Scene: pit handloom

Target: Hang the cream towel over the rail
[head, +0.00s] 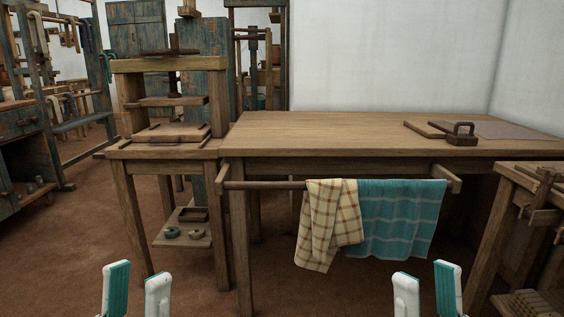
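The cream towel (325,225), with a brown check, hangs over the wooden rail (262,186) on the front of the big table. Its folds are uneven and its lower edge slants, lowest at the left. A teal striped towel (400,220) hangs on the same rail directly to its right, their edges meeting. My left gripper (137,272) is open and empty at the bottom left, apart from the towels. My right gripper (426,272) is open and empty at the bottom right, below the teal towel in the picture and not touching it.
The big table (300,130) carries a board and a dark handled block (462,138) at the right. A wooden press on a stand (170,152) is at the left. Another bench (530,180) stands close at the right. The floor (70,245) at the left is clear.

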